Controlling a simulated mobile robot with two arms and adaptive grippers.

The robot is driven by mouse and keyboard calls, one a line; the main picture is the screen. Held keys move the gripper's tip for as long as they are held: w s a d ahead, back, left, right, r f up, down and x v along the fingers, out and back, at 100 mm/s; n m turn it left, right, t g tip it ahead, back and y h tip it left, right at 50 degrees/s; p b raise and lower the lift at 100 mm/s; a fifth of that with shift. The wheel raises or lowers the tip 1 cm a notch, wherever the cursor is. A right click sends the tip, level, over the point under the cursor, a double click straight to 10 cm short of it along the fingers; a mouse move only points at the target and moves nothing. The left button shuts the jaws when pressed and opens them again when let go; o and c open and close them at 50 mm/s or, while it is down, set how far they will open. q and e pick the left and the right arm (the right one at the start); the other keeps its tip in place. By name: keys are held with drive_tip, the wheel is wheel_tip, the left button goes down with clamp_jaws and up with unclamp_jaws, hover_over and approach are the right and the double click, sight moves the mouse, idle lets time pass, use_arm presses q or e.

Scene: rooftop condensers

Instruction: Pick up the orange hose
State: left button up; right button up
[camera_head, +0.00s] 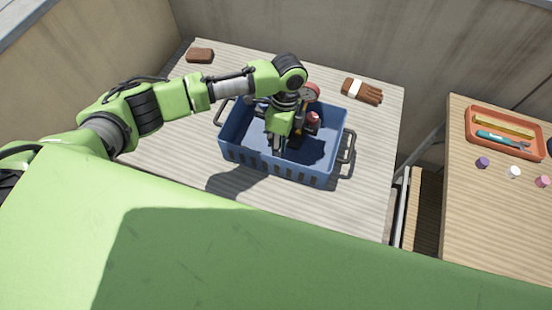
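My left gripper (281,149) points down into a blue slatted crate (275,170) on the light wooden table. Its fingers are dark and small here, so I cannot tell whether they are open, shut or holding anything. A red-rimmed gauge (310,93) shows at the crate's back edge, just right of the gripper's wrist. A small red part (313,118) shows inside the crate, right of the gripper. I cannot make out an orange hose; the gripper and shadow hide part of the crate's inside. My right gripper is not in view.
A brown block (200,55) lies at the table's back left, and a brown glove (362,92) at the back right. Walls stand behind.

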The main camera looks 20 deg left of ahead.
use_arm(q)
drive_tip(key=f, duration=0.4)
drive_tip(key=shift+s+p, duration=0.3)
drive_tip(key=shift+p, duration=0.05)
clamp_jaws()
drive_tip(key=shift+r, duration=0.1)
